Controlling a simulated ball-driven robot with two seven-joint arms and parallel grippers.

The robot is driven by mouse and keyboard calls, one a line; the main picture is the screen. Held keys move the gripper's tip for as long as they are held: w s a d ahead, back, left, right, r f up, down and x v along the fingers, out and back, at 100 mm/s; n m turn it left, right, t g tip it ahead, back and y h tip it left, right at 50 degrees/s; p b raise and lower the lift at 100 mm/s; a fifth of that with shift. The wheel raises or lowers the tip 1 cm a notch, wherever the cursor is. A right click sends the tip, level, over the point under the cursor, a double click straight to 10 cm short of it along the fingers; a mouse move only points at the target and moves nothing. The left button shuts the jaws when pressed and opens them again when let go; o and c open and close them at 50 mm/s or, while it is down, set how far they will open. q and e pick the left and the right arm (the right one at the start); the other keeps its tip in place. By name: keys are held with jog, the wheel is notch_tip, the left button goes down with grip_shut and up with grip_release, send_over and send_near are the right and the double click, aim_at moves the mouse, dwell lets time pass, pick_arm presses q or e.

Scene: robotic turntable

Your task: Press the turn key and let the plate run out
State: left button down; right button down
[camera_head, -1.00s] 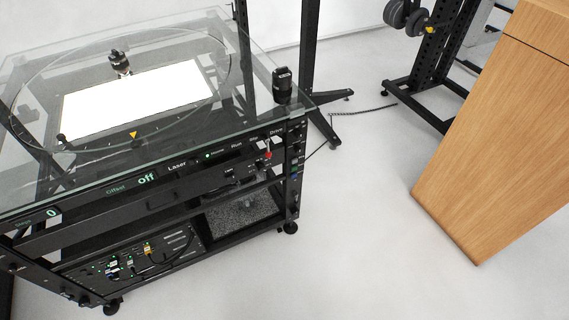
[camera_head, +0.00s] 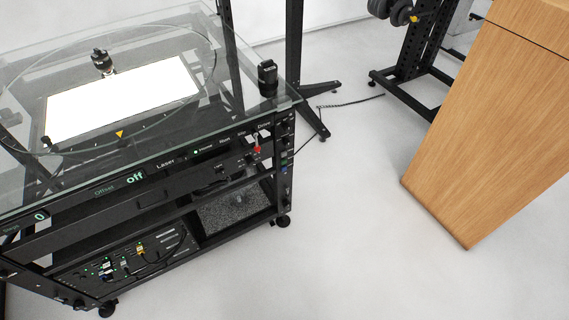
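The turntable rig is a black frame with a glass top (camera_head: 235,108) at the left of the head view. A round clear plate (camera_head: 203,45) lies on it, with a bright white panel (camera_head: 120,98) showing within its circle and a yellow triangle mark (camera_head: 120,134) near its front. The front control strip (camera_head: 165,165) carries a green "off" readout, a "0" readout, a "Laser" label and several small keys at its right end, near a red knob (camera_head: 257,149). The key labels are too small to read surely. Neither gripper shows.
A black cylindrical device (camera_head: 267,78) stands on the glass top's right corner. A wooden block (camera_head: 490,120) stands at the right. Black stands (camera_head: 415,60) are behind, with a cable on the floor. Pale floor (camera_head: 340,220) between rig and block is clear.

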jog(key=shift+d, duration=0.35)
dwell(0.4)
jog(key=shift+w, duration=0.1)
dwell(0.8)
